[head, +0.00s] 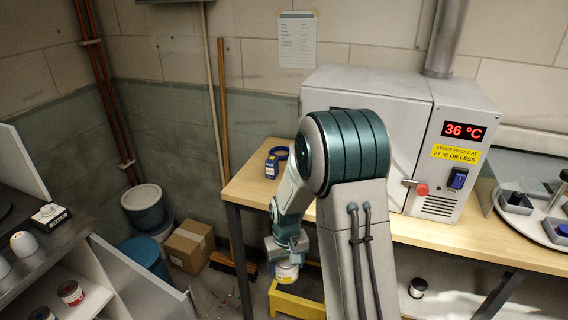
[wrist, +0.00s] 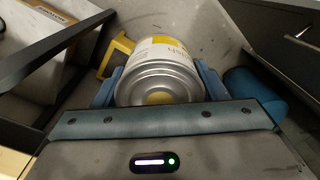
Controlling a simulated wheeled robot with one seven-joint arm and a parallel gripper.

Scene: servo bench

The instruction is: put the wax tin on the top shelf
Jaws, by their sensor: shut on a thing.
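My gripper (head: 288,252) is shut on a tin with a white and yellow label (head: 287,272), held low in front of the workbench. The wrist view shows the tin (wrist: 160,82) between two blue fingers, its ringed metal end facing the camera. Its lettering is only partly visible, so I cannot confirm that it is the wax tin. At the left edge of the head view stands a shelf unit with a dark top (head: 62,232). I cannot tell which surface is the top shelf.
A yellow step stool (head: 296,304) stands below the tin. A cardboard box (head: 189,246), bins and a broom stand on the floor. White cups (head: 24,243) occupy the unit's dark top.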

